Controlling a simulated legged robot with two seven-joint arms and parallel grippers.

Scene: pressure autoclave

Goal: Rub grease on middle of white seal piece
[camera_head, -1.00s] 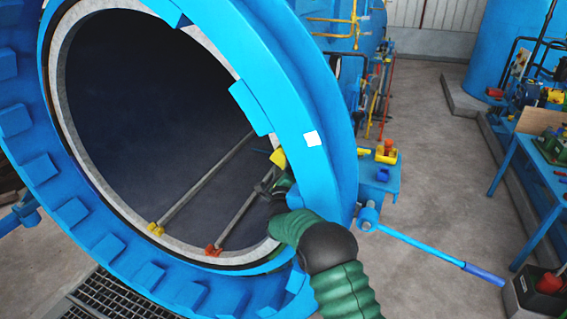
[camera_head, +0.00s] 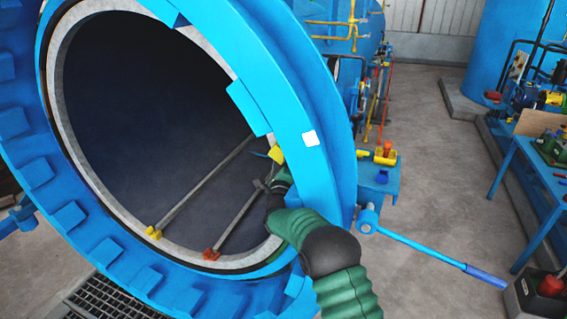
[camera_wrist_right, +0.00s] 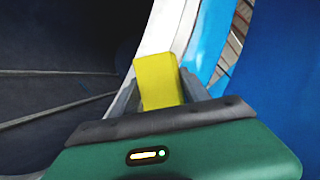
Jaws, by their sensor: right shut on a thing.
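The white seal piece (camera_head: 55,75) is a pale ring lining the round mouth of the blue autoclave (camera_head: 300,95). It also shows as a white band in the right wrist view (camera_wrist_right: 168,25). My right gripper (camera_wrist_right: 157,95) is shut on a yellow block (camera_wrist_right: 157,80), which also shows in the head view (camera_head: 277,154). The block is at the right side of the opening, its tip overlapping the white band in the wrist view. I cannot tell whether it touches the seal. My left gripper is not in view.
Two rails with yellow (camera_head: 153,232) and red (camera_head: 211,254) ends run into the dark chamber. A blue lever (camera_head: 430,247) sticks out at the right. A blue workbench (camera_head: 530,165) stands at the far right.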

